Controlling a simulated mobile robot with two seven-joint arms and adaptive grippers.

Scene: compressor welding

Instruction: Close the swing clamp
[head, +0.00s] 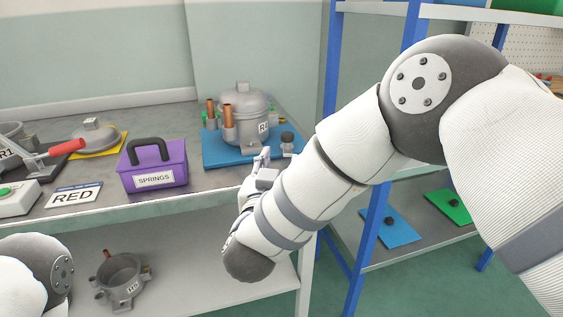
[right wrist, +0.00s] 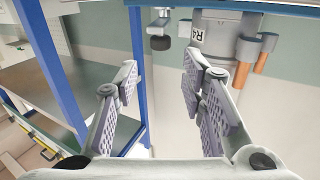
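A clamp with a red handle (head: 66,147) stands on a dark base at the left of the workbench; its handle slopes up to the right. On the blue plate (head: 217,158) stands a grey compressor (head: 243,118), with a small dark-topped post (head: 287,140) at its right. I cannot tell whether that post is part of a clamp. My right gripper (head: 262,166) is at the bench's front edge by the plate. In the right wrist view my right gripper (right wrist: 160,88) is open and empty, with the dark-topped post (right wrist: 160,42) and compressor (right wrist: 218,38) beyond it. My left gripper is out of view.
A grey pot (head: 122,282) is on the lower shelf. A blue-framed rack (head: 333,100) stands close at the right.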

